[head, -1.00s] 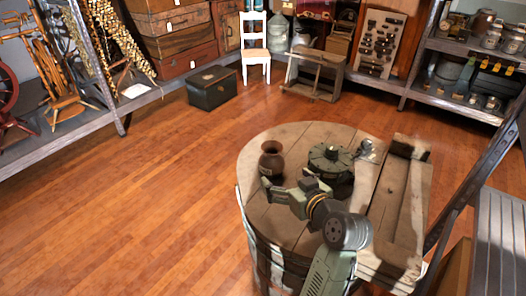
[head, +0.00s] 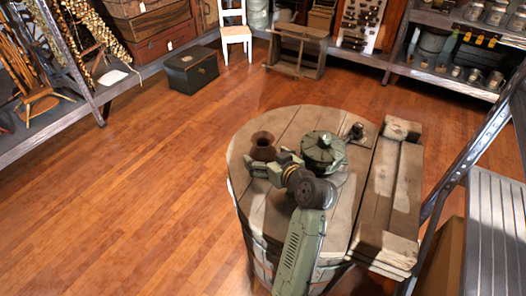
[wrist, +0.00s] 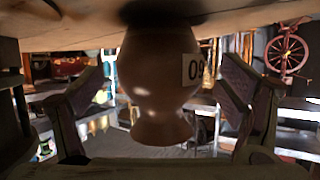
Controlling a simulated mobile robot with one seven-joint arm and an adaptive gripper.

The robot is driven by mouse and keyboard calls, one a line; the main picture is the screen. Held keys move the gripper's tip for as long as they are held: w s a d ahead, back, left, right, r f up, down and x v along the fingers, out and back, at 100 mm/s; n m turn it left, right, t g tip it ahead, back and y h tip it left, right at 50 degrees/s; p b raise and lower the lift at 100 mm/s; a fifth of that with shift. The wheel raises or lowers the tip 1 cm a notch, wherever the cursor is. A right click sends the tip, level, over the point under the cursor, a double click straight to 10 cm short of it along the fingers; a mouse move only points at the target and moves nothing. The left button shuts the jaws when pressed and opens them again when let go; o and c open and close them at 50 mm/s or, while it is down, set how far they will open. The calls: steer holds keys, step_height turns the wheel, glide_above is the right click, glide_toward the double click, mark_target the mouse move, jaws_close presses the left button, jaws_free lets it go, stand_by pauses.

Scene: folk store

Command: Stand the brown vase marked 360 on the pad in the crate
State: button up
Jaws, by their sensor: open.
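The brown vase (head: 263,147) stands upright on the round wooden barrel top (head: 255,200), toward its left side. In the wrist view, which is upside down, the vase (wrist: 158,85) hangs between my two fingers, and a white label with part of a number shows on its right side. My gripper (head: 264,168) is low at the near side of the vase. In the wrist view my gripper (wrist: 160,78) is open, one finger on each side, with gaps to the vase. I cannot make out a pad. A long weathered wooden box (head: 402,190), perhaps the crate, lies right of the barrel top's middle.
A green round-topped object (head: 323,148) stands close right of the vase, near my wrist. A small dark item (head: 356,131) sits behind it. A grey metal stepladder (head: 495,230) is at the right. Open wooden floor (head: 150,180) lies to the left.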

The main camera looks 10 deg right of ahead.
mark_target(262, 153)
steer(key=x, duration=0.3)
steer(key=shift+w+p, duration=0.1)
steer(key=shift+p, duration=0.2)
steer(key=shift+c, duration=0.3)
steer(key=c, duration=1.5)
steer(key=shift+r, duration=0.1)
